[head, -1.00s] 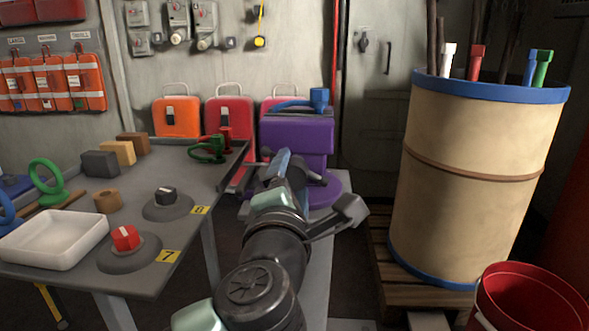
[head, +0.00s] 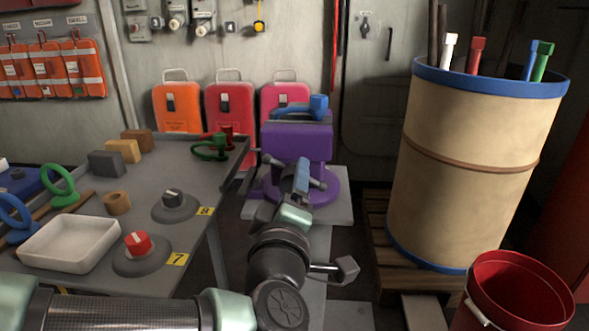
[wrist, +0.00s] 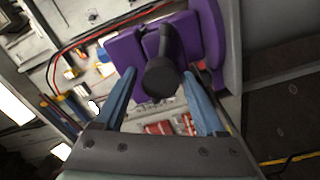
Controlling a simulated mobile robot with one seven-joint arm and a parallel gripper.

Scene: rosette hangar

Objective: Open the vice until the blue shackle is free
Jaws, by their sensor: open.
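The purple vice (head: 297,143) stands on a grey bench beyond the table. The blue shackle (head: 318,106) is at the top of the vice; whether the jaws still pinch it cannot be told. The vice's dark handle bar (head: 317,184) slants across its front, partly hidden by my gripper. My gripper (head: 301,165) is in front of the vice. In the wrist view my gripper (wrist: 160,85) has its blue fingers apart, with the handle's round dark end (wrist: 162,76) appearing between them. The purple vice body (wrist: 126,50) is behind. Contact with the fingers is not clear.
The grey table (head: 150,190) at left holds a white tray (head: 68,245), dials, blocks and green and red shackles. A large drum (head: 470,165) on a pallet and a red bucket (head: 520,295) stand at right. Orange and red cases line the wall behind.

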